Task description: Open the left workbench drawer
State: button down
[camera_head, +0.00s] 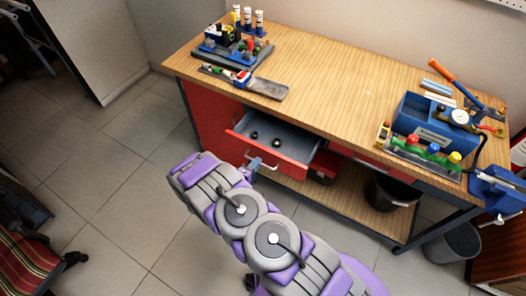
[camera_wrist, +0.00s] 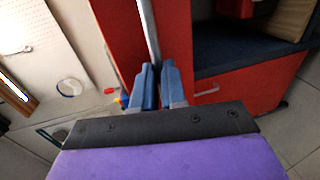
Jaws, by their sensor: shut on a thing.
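The left workbench drawer (camera_head: 272,148) is pulled out from under the wooden top in the head view. Its red front faces me and its grey inside shows, with small dark round things in it. My gripper (camera_head: 255,166) is at the middle of that front. In the wrist view, my gripper (camera_wrist: 152,88) has its blue fingers close together around the silver drawer handle (camera_wrist: 149,35), a bar running along the red front (camera_wrist: 112,25). The fingertips' exact contact is partly hidden by the fingers themselves.
The workbench top (camera_head: 325,85) carries a tool tray (camera_head: 232,52) at the left and a blue box (camera_head: 430,122) at the right. A black bin (camera_head: 392,192) stands on the lower shelf. A grey bucket (camera_head: 455,242) is at the right.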

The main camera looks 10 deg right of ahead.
jog(key=shift+s+a+f, duration=0.1)
jog(key=shift+s+a, duration=0.25)
jog(key=shift+s, duration=0.35)
jog(key=shift+s+a+f, duration=0.1)
jog(key=shift+s+a, duration=0.3)
jog(key=shift+s, duration=0.3)
jog(key=shift+s+a+f, duration=0.1)
jog(key=shift+s+a, duration=0.25)
jog(key=shift+s, duration=0.35)
jog(key=c, duration=1.2)
grip_release()
jog(key=shift+w+r, duration=0.1)
jog(key=shift+w, duration=0.05)
jog(key=shift+r, duration=0.1)
jog(key=shift+a, duration=0.15)
jog(key=p+v, duration=0.1)
jog(key=v, duration=1.6)
jog(key=shift+p, duration=0.35)
jog(key=shift+a, duration=0.1)
